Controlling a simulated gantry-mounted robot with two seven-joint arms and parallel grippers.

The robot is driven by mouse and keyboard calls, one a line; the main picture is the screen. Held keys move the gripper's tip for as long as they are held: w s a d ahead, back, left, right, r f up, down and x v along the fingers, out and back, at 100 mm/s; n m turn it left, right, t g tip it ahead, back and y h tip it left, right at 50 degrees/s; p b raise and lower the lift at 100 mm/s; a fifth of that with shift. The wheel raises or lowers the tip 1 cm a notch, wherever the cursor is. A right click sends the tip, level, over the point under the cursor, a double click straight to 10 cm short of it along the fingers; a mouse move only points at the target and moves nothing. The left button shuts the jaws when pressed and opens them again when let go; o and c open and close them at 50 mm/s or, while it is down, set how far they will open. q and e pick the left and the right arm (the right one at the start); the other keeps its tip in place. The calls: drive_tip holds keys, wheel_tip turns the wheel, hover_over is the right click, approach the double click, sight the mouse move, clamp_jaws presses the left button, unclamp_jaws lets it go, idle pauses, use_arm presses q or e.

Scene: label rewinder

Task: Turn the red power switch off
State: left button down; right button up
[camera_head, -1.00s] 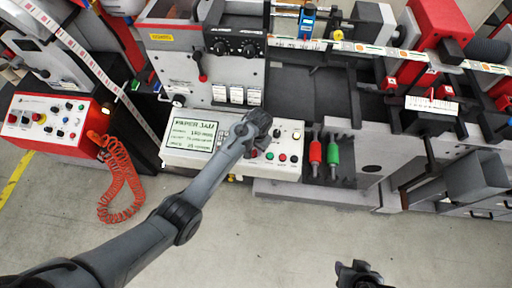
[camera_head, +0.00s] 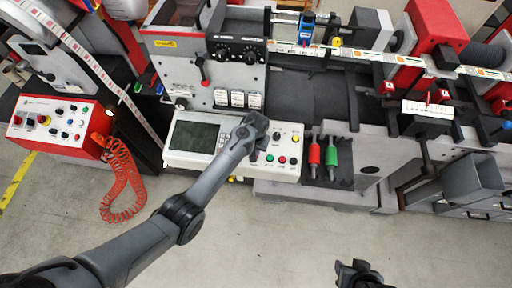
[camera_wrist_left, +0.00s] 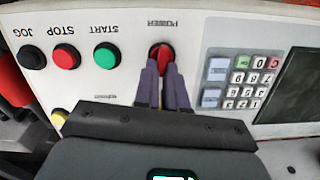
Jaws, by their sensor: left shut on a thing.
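The red power switch (camera_wrist_left: 162,54) is a round knob under the word POWER on the white control panel (camera_head: 290,147). My left gripper (camera_head: 256,130) is over the panel and hides the switch in the head view. In the left wrist view its two fingers (camera_wrist_left: 162,76) are close together and shut on the knob. The panel's screen (camera_head: 195,137) is dark and blank. My right gripper (camera_head: 356,270) hangs at the bottom edge of the head view, apart from everything; its opening is unclear.
The green START (camera_wrist_left: 106,56), red STOP (camera_wrist_left: 66,56) and black JOG (camera_wrist_left: 31,57) buttons sit beside the switch. A keypad (camera_wrist_left: 241,80) is on its other side. A red control box (camera_head: 55,118) with a coiled red hose (camera_head: 122,180) stands at the left.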

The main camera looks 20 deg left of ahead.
use_arm(q)
drive_tip(key=n+p, duration=0.1)
drive_tip(key=n, duration=0.2)
drive_tip(key=n+p, duration=0.1)
drive_tip(key=shift+s+a+r+h+p, duration=0.1)
drive_tip(key=shift+a+h+p, duration=0.2)
drive_tip(key=shift+h+p, duration=0.1)
drive_tip(key=shift+a+n+p, duration=0.2)
drive_tip(key=shift+n+p, duration=0.35)
drive_tip(key=shift+n, duration=0.95)
drive_tip(key=shift+s, duration=0.1)
drive_tip(key=c, duration=1.2)
unclamp_jaws()
